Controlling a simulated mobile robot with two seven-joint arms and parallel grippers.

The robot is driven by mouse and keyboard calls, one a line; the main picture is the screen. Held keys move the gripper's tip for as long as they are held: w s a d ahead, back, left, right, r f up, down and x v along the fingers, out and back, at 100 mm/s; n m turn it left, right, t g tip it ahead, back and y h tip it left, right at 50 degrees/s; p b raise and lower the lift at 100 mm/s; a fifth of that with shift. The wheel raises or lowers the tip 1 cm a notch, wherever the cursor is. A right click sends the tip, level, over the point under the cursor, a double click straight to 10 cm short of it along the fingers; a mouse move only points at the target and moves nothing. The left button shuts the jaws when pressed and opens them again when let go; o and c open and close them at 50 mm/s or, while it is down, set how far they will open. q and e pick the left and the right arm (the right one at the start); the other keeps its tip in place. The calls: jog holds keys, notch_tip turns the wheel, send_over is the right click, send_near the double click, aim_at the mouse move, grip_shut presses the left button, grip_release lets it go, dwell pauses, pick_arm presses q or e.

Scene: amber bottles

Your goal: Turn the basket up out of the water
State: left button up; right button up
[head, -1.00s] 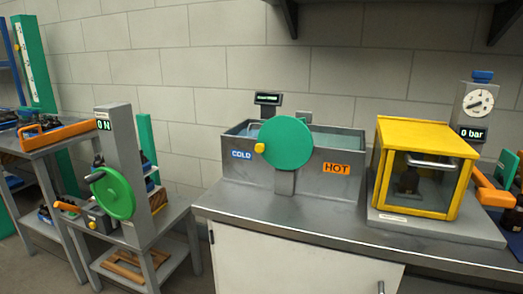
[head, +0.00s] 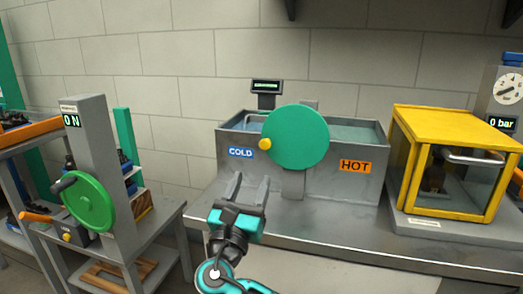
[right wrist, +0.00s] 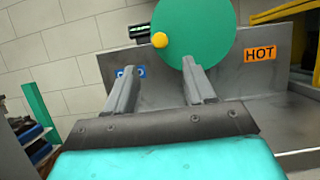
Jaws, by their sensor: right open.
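A grey metal bath (head: 365,180) with COLD and HOT labels stands on the counter, with water (head: 352,133) showing at its top. A large green disc (head: 300,138) is mounted on its front, with a yellow knob (head: 265,144) at the disc's left edge. No basket can be made out. My right gripper (head: 253,183) is open and empty, in front of the bath, below and left of the disc. In the right wrist view, the disc (right wrist: 200,35) and knob (right wrist: 160,40) appear beyond the open fingers (right wrist: 162,75). My left gripper is not in view.
A yellow-framed glass cabinet (head: 400,165) with a bottle inside stands to the right on the counter. A gauge post (head: 503,100) reads 0 bar. At left is a stand with a green handwheel (head: 82,203). The counter front right of my gripper is clear.

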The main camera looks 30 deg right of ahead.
aim_at(264, 147)
jog(key=x, duration=1)
jog(key=shift+w+d, duration=0.3)
jog(key=shift+d, duration=0.05)
jog(key=shift+c, duration=0.5)
grip_shut()
